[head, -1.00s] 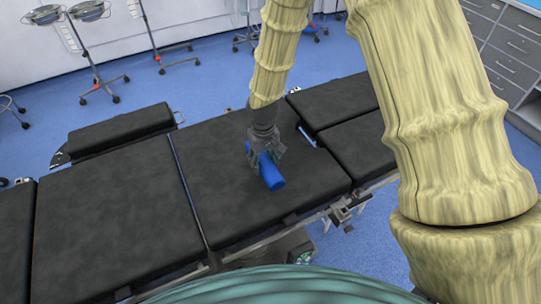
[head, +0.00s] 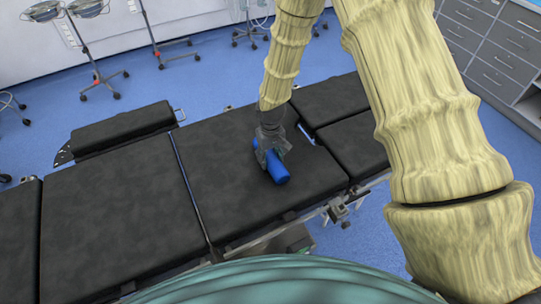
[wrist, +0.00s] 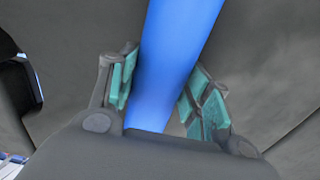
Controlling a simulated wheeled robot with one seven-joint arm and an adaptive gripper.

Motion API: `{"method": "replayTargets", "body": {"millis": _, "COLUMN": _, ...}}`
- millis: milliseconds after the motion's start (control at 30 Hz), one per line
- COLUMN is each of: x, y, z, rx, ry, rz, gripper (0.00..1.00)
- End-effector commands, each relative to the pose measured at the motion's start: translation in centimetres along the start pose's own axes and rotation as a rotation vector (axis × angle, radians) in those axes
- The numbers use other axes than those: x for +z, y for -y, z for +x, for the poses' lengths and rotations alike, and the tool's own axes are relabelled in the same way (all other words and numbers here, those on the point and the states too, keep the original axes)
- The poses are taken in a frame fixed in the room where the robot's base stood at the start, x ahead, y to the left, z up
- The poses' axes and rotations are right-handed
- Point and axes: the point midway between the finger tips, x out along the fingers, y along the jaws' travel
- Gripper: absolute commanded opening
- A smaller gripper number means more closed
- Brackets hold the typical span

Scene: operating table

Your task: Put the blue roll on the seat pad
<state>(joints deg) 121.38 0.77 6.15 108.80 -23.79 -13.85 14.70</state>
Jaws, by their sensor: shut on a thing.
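The blue roll (head: 277,170) is a smooth cylinder over the middle black pad of the operating table, which appears to be the seat pad (head: 225,205). My gripper (head: 270,155) is above this pad and shut on the roll. In the wrist view the roll (wrist: 168,60) runs between the two teal-padded fingers of my gripper (wrist: 160,92). Part of the roll is hidden behind my gripper in the head view. I cannot tell whether the roll touches the pad or hangs just above it.
A wide black pad (head: 110,210) adjoins on the left, with a side pad (head: 122,130) behind it. Split leg pads (head: 350,145) lie to the right. Stands on wheeled bases (head: 98,80) are beyond the table, and grey drawers (head: 485,45) are at the upper right.

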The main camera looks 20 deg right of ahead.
Motion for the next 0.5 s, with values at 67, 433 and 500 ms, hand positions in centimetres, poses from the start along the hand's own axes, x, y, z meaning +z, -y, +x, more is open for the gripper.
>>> {"method": "replayTargets", "body": {"millis": 67, "x": -0.01, "y": 0.00, "z": 0.00, "rx": 0.000, "ry": 0.000, "rz": 0.000, "gripper": 0.20}}
{"method": "replayTargets", "body": {"millis": 433, "x": 0.00, "y": 0.01, "z": 0.25, "rx": 0.000, "ry": 0.000, "rz": 0.000, "gripper": 0.70}}
{"method": "replayTargets", "body": {"millis": 500, "x": 0.01, "y": 0.01, "z": 0.24, "rx": 0.000, "ry": 0.000, "rz": 0.000, "gripper": 0.70}}
